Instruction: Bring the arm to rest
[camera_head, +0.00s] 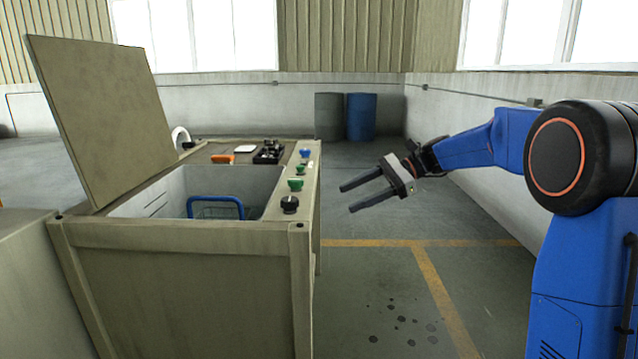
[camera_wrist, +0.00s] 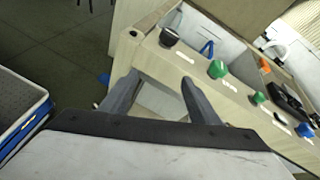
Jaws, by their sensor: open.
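My gripper (camera_head: 355,194) is open and empty in the head view, held in the air to the right of the machine cabinet (camera_head: 185,275). My blue arm reaches in from the right with the gripper pointing left. In the wrist view the two dark fingers of my gripper (camera_wrist: 155,85) are spread apart, with the cabinet's side and knob panel beyond them. Nothing is between the fingers.
The cabinet's lid (camera_head: 100,115) stands open; a blue-handled basket (camera_head: 215,207) is inside. A black knob (camera_head: 289,204) and green knobs (camera_head: 295,184) line its right edge. Two drums (camera_head: 361,117) stand at the back wall. The floor right of the cabinet is clear.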

